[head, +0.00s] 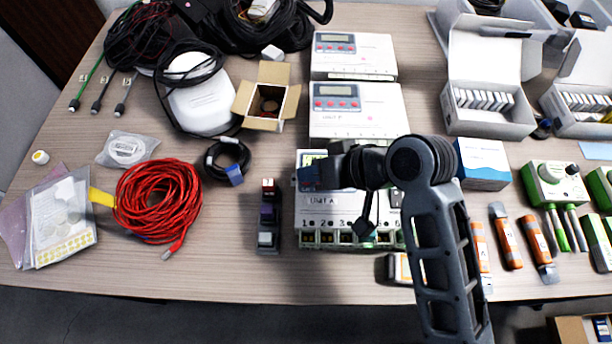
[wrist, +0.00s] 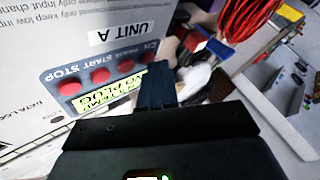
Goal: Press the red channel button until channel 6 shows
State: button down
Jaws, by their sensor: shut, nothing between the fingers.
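The lower white data logger, labelled UNIT A (head: 350,215), lies nearest the table's front edge in the head view. In the wrist view its label (wrist: 122,33) shows upside down, with a row of red buttons marked STOP, START and more. The red button by the CH mark (wrist: 147,57) is the one nearest my fingertips. My gripper (wrist: 157,72) is shut and empty, its tips close to that button; I cannot tell whether they touch. The lit yellow-green display (wrist: 105,96) seems to read "NO PLUG"; no channel number is clear. In the head view my gripper (head: 312,176) covers most of the panel.
Two similar loggers (head: 355,110) (head: 353,56) stand behind. A small dark block with coloured pieces (head: 268,218) and a coiled red cable (head: 158,200) lie to the left. A blue-white box (head: 483,164) and orange tools (head: 506,240) lie to the right.

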jog(key=shift+f, duration=0.15)
dwell(0.4)
jog(key=shift+r+p, duration=0.8)
jog(key=shift+p, duration=0.1)
jog(key=shift+r, duration=0.1)
notch_tip(320, 180, up, 5)
jog(key=p, duration=0.5)
dwell(0.6)
